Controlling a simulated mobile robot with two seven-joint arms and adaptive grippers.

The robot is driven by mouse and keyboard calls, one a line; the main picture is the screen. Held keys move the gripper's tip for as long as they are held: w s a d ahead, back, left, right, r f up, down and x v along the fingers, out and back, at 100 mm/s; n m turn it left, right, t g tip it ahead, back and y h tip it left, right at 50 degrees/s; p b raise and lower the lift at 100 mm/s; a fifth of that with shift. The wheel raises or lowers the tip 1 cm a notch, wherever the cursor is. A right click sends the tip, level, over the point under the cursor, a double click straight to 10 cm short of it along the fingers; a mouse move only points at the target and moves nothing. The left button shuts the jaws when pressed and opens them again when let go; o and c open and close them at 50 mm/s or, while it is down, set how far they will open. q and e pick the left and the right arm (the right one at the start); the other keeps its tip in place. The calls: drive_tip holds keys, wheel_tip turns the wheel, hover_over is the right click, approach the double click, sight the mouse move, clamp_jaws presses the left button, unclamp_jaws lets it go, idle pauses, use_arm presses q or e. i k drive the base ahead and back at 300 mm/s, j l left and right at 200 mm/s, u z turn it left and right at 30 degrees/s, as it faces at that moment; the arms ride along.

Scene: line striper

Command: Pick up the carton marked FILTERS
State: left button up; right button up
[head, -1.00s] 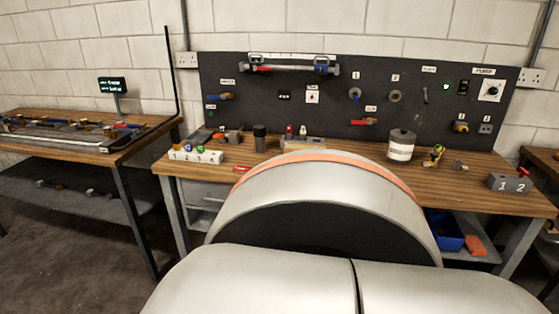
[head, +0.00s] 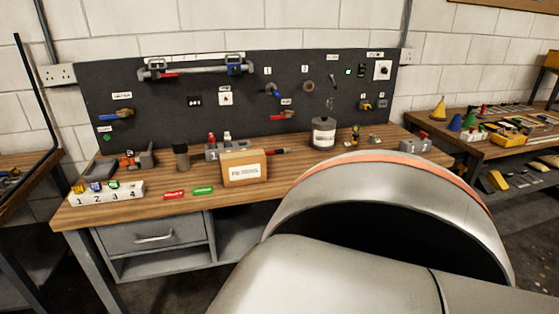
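A small tan cardboard carton (head: 244,168) stands on the wooden workbench in the head view, near its front edge. A white label on its front seems to read FILTERS, though the print is small. Nothing touches it from my side. A large silver part of my own body with an orange band fills the lower right and hides part of the bench. Neither of my grippers shows.
On the workbench (head: 130,208), a white numbered block (head: 107,193) stands left of the carton, with red (head: 174,194) and green (head: 203,190) tags between. A grey canister (head: 323,132) stands right and behind. A drawer (head: 155,237) is below. Another bench (head: 470,148) is at the right.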

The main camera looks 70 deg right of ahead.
sight(243, 167)
drive_tip(key=i+z, duration=0.15)
drive_tip(key=z, duration=0.35)
drive_tip(key=i+z, duration=0.2)
drive_tip(key=z, duration=0.3)
drive_tip(key=i+z, duration=0.15)
drive_tip(key=z, duration=0.3)
